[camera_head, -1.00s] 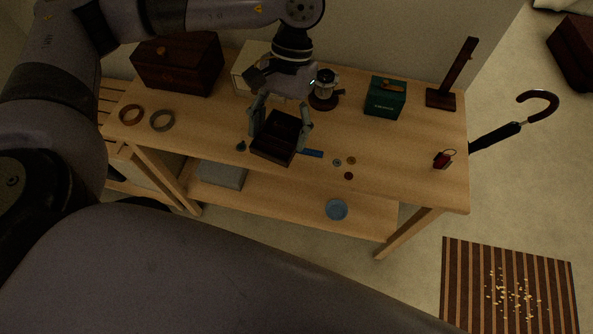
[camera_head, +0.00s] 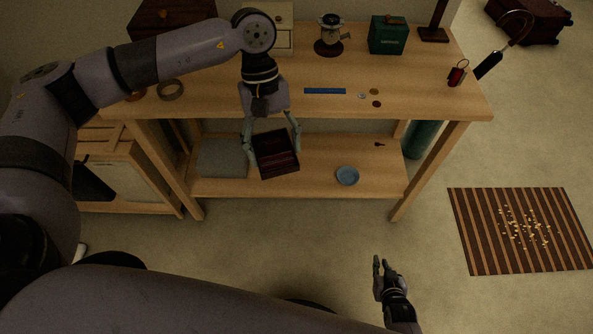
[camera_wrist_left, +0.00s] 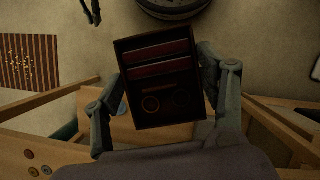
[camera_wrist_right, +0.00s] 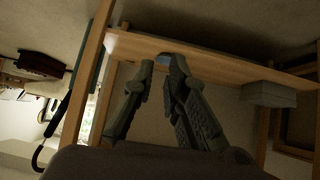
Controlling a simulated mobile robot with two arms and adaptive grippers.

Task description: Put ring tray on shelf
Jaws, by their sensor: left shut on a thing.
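The ring tray (camera_head: 277,153) is a dark box with reddish padded strips. My left gripper (camera_head: 271,146) is shut on it, one finger along each side. In the head view it appears over the lower shelf (camera_head: 325,170), in front of the table; whether it touches the shelf cannot be told. The left wrist view shows the inside of the tray (camera_wrist_left: 160,76), with dark red strips and a ring-like shape in it. My right gripper (camera_head: 379,266) is empty with its fingers apart, low over the floor in front of the table. It also shows in the right wrist view (camera_wrist_right: 160,75).
A grey box (camera_head: 222,158) stands on the shelf's left part, and a blue dish (camera_head: 347,176) stands to the right. A small dark key-like item (camera_head: 379,144) lies further right. Table legs bound the shelf opening. The tabletop holds a green box (camera_head: 387,36) and a blue bar (camera_head: 325,91).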

